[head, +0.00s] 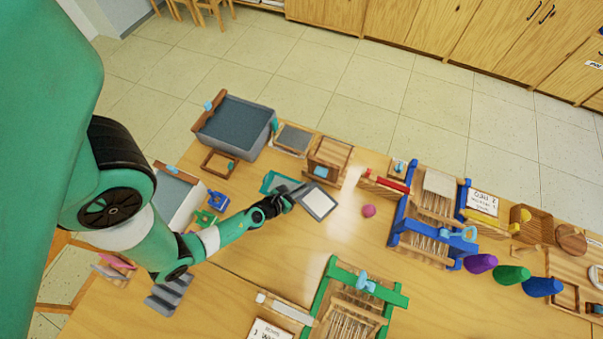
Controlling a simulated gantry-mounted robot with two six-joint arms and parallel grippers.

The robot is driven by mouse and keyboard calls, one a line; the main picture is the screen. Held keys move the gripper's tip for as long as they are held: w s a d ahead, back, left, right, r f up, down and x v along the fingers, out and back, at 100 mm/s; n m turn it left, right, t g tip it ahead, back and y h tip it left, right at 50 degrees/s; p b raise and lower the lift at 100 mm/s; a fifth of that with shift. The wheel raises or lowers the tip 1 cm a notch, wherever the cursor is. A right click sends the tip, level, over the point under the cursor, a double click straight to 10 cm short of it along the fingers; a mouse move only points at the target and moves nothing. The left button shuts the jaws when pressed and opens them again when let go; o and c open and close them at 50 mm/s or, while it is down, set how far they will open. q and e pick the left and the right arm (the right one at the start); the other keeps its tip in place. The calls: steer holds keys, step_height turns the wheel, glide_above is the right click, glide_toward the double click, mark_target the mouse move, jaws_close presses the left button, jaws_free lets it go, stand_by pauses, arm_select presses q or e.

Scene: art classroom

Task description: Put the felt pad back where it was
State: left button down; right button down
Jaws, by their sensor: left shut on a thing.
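My left gripper (294,194) reaches in from the left over the middle of the table. It is shut on the near-left edge of a flat grey pad with a pale rim (318,202), which I take to be the felt pad. A teal tray (270,182) lies just behind the gripper, partly hidden by it. Whether the pad touches the table is hard to tell. Another flat grey piece in a pale frame (293,138) lies farther back. My right gripper is not in view.
A grey tub (262,130) and a small wooden box (330,158) stand behind. A pink ball (368,211) lies to the right. A blue loom frame (402,220) stands beyond it, and a green one (330,285) in front. The table (270,250) is bare between pad and green frame.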

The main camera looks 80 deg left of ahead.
arm_select(q)
steer(key=shift+f, duration=0.25)
steer(key=c, duration=0.9)
jaws_free()
steer(key=p+v, duration=0.2)
steer(key=v, duration=0.7)
steer(key=shift+d+r+p, duration=0.3)
steer(key=shift+p+v, duration=1)
steer(key=shift+s+a+f, duration=0.15)
steer(key=shift+s, duration=0.05)
